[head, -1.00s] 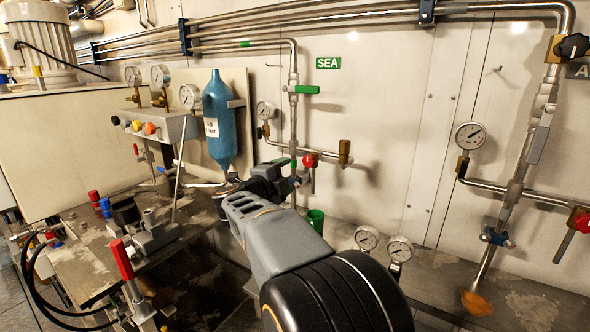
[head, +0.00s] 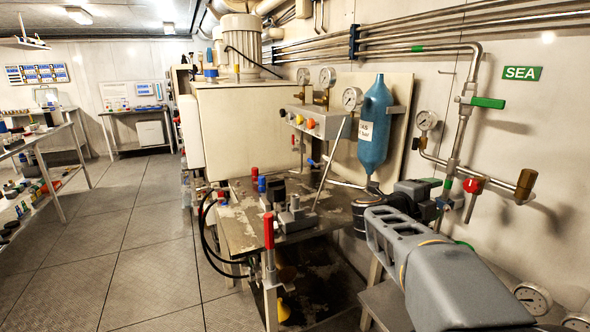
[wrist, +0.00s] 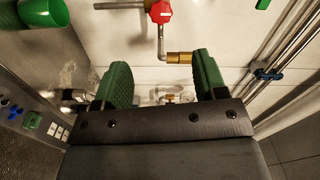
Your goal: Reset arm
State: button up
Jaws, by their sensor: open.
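My grey arm (head: 440,275) reaches from the lower right of the head view toward the wall pipes below the blue cylinder. My gripper (wrist: 163,80) is open in the wrist view. Its two green fingers stand well apart with nothing held between them. Beyond them are a red valve handle (wrist: 160,12) and a brass fitting (wrist: 179,57). The same red handle (head: 473,185) shows near my arm's end in the head view. I cannot tell from the head view exactly how near the fingers are to the pipes.
A blue cylinder (head: 375,130) and a gauge panel (head: 317,122) are on the wall side. A bench with a red-handled lever (head: 269,230) stands left of my arm. Open tiled floor (head: 130,220) lies left, with shelves (head: 45,150) beyond. A green-handled valve (head: 487,102) is above my arm.

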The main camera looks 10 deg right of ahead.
jog(key=w+a+f+n+t+y, duration=0.3)
jog(key=w+a+n+t+y, duration=0.35)
jog(key=w+n+t, duration=0.35)
jog(key=s+a+f+n+g+y+p, duration=0.1)
jog(key=s+a+f+n+y+p, duration=0.15)
jog(key=a+n+y, duration=0.6)
jog(key=s+a+f+n+g+y+p, duration=0.45)
jog(key=s+a+n+g+p, duration=0.2)
jog(key=s+a+n, duration=0.35)
jog(key=s+r+n+g+h+p, duration=0.2)
jog(key=s+r+p, duration=0.3)
jog(key=s, duration=0.5)
jog(key=shift+s+d+n+g+p, duration=0.4)
jog(key=shift+g+p, duration=0.25)
jog(key=shift+p, duration=0.55)
